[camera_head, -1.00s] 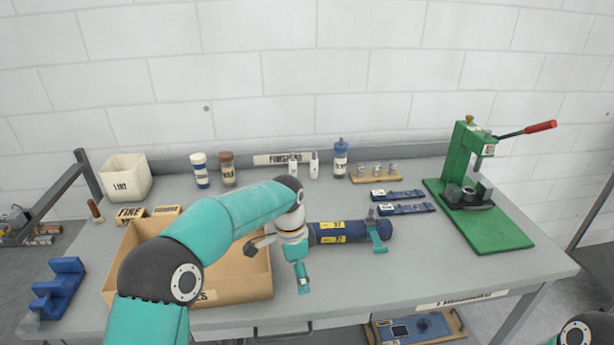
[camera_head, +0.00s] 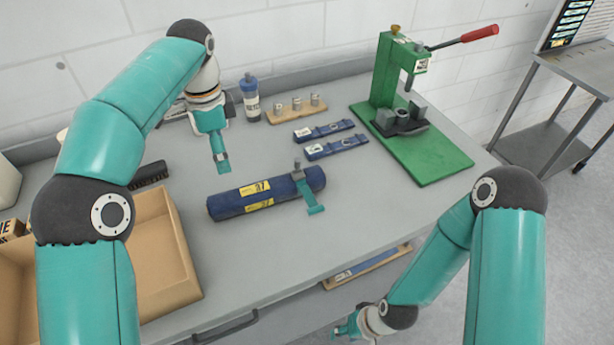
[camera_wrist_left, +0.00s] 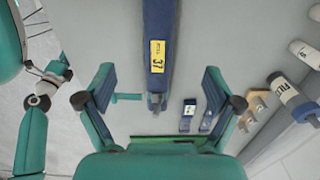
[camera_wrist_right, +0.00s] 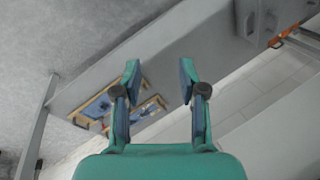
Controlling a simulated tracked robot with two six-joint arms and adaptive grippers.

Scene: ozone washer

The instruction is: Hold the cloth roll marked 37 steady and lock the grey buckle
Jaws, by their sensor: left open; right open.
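The navy cloth roll (camera_head: 240,198) lies on the grey table with yellow labels reading 37. A teal strap (camera_head: 307,193) goes around its right part, with its end lying out toward the front. The small grey buckle (camera_head: 297,167) sits on top at the strap; whether it is locked is too small to tell. My left gripper (camera_head: 221,158) is open and empty, above and behind the roll. In the left wrist view, the roll (camera_wrist_left: 159,25) and buckle (camera_wrist_left: 156,101) lie between the open fingers, farther below. My right gripper (camera_head: 346,329) is open, low beyond the table's front edge.
A green press (camera_head: 430,160) with a red-tipped lever stands at right. Two navy strips (camera_head: 335,146), a wooden block with metal pieces (camera_head: 293,110) and a blue-capped bottle (camera_head: 251,104) stand behind. A cardboard box (camera_head: 165,255) is at left.

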